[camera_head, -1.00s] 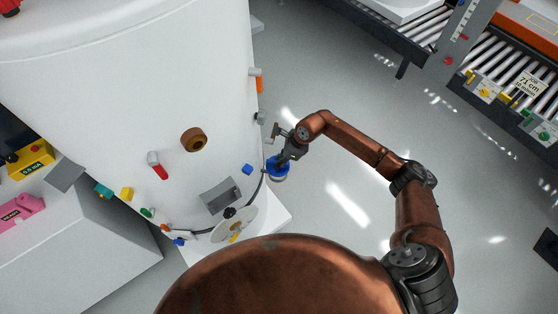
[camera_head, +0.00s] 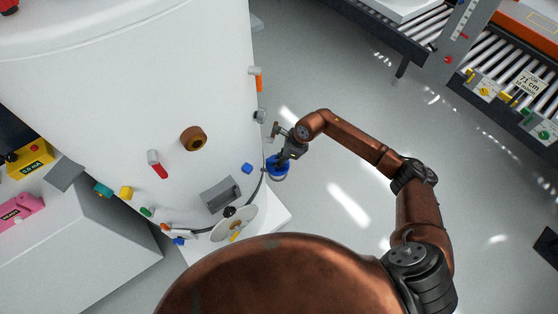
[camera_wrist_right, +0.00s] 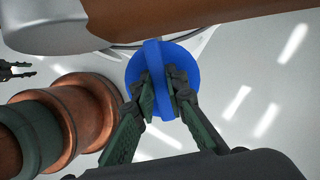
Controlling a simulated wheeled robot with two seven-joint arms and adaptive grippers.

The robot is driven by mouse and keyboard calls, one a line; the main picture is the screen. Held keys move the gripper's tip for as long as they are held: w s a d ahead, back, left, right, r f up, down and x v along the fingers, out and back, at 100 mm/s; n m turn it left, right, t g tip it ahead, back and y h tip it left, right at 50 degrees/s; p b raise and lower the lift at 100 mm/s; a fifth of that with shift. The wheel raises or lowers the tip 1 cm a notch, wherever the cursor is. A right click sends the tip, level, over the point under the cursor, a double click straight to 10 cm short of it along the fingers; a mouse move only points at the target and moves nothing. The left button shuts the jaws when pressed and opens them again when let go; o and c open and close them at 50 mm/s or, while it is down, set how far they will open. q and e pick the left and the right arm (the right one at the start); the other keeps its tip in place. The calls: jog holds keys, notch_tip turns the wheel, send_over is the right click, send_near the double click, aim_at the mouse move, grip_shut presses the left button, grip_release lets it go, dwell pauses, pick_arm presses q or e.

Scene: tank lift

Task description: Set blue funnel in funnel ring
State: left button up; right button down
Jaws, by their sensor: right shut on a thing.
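The blue funnel (camera_head: 277,165) is beside the white tank's lower right side in the head view. My right gripper (camera_head: 281,158) is shut on it from above. In the right wrist view, the funnel (camera_wrist_right: 182,72) shows as a blue disc with a raised bar, and the green-padded fingers of my right gripper (camera_wrist_right: 155,98) close on that bar. A pale round rim (camera_head: 279,178) shows just below the funnel; I cannot tell whether it is the funnel ring or whether they touch. A small dark two-finger gripper (camera_wrist_right: 18,71), apparently my left, is at the wrist view's left edge with its fingers apart.
The white tank (camera_head: 130,100) carries several coloured fittings and a grey box (camera_head: 221,194). A pale disc (camera_head: 235,224) and a dark hose lie near its base, on a white plinth (camera_head: 272,218). Conveyors (camera_head: 500,70) stand at upper right. The floor between is clear.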

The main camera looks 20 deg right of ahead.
jog(key=shift+f+b, duration=0.9)
jog(key=shift+f, duration=0.25)
jog(key=c, duration=1.8)
grip_release()
jog(key=shift+c, duration=0.2)
jog(key=shift+s, duration=0.1)
jog(key=v, duration=1.2)
jog(key=shift+r, duration=0.15)
